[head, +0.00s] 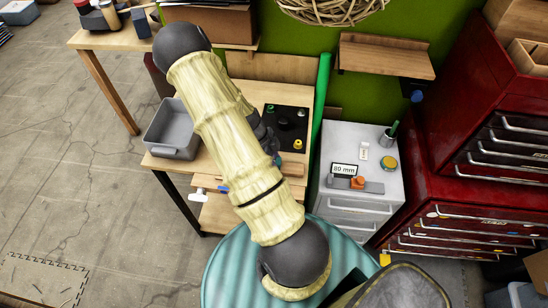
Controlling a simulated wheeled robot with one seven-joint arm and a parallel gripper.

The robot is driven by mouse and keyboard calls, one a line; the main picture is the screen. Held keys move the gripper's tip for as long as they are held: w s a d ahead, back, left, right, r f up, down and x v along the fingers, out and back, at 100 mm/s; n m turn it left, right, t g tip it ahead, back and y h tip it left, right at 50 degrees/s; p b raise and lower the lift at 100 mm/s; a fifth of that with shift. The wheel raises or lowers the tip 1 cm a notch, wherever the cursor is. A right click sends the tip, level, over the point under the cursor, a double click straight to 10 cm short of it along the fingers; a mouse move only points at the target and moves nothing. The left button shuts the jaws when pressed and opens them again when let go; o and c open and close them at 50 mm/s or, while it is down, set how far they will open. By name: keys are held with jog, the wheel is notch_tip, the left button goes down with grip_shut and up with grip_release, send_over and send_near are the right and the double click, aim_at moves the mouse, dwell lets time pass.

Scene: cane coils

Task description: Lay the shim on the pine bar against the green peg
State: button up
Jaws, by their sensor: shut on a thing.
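My gripper (275,157) shows only in part, as dark shapes beside my pale arm above the wooden bench. It is shut, but my arm hides what it holds, and I cannot make out the shim. A light brown wooden bar (293,170), seemingly the pine bar, is just right of my gripper. Whether they touch I cannot tell. A black board (287,130) lies on the bench behind the bar. It bears small pegs, a yellow one (298,145) in front and a dark greenish one (270,108) at its back left.
A grey bin (172,130) stands on the bench's left end. A green upright post (321,95) rises at its right edge. A grey drawer cabinet (345,210) right of it carries an 89 mm display (344,170) and an orange-topped block (357,182). Red tool chests (455,190) stand at right.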

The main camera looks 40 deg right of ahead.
jog(key=shift+s, duration=0.2)
jog(key=o, duration=0.9)
jog(key=shift+w+f, duration=0.1)
jog(key=shift+w, duration=0.05)
jog(key=shift+o, duration=0.6)
jog(key=shift+r, duration=0.45)
jog(key=b+v, duration=0.2)
jog(key=v, duration=0.9)
jog(key=shift+r+b, duration=0.25)
jog(key=shift+b, duration=0.05)
jog(key=shift+a, duration=0.1)
